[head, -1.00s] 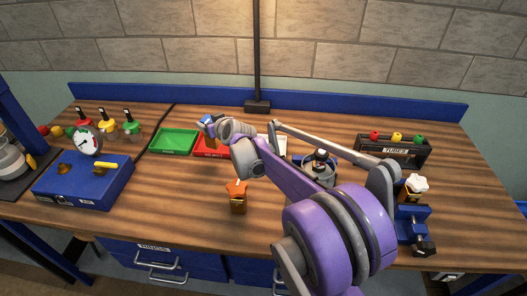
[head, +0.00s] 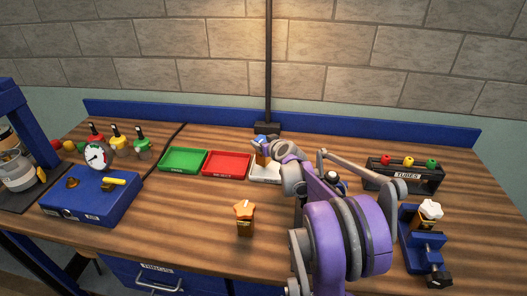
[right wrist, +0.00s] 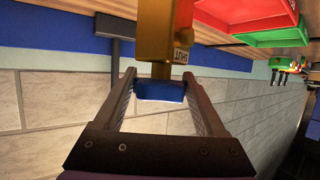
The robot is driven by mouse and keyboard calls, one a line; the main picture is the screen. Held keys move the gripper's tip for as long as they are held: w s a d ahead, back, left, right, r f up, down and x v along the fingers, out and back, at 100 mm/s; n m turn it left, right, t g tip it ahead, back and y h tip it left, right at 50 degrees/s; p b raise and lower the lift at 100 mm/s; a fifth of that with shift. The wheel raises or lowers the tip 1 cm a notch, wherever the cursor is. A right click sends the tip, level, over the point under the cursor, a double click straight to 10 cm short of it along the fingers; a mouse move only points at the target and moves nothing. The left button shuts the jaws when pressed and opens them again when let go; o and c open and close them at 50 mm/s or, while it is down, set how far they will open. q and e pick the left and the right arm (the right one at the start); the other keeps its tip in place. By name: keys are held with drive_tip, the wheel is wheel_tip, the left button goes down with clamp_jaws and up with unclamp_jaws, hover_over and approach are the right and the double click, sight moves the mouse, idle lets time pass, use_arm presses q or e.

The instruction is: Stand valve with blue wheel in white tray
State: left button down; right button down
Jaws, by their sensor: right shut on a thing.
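My right gripper (head: 266,142) is shut on the blue wheel (right wrist: 160,91) of a valve. The valve's brass body (head: 261,158) hangs below the wheel, roughly upright, over the white tray (head: 266,177) at the back of the bench. I cannot tell whether its base touches the tray. In the right wrist view, which is upside down, the wheel lies between both fingers and the body (right wrist: 153,38) carries a "SHUT" tag. The gripper and arm partly cover the white tray. My left gripper is out of view.
A red tray (head: 227,165) and a green tray (head: 183,160) lie left of the white one. A valve with an orange wheel (head: 244,211) stands in front. A lamp post (head: 268,80) rises behind.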

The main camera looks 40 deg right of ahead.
drive_tip(key=shift+f, duration=1.65)
drive_tip(key=shift+f, duration=0.1)
unclamp_jaws()
drive_tip(key=shift+r, duration=0.2)
drive_tip(key=v, duration=1.2)
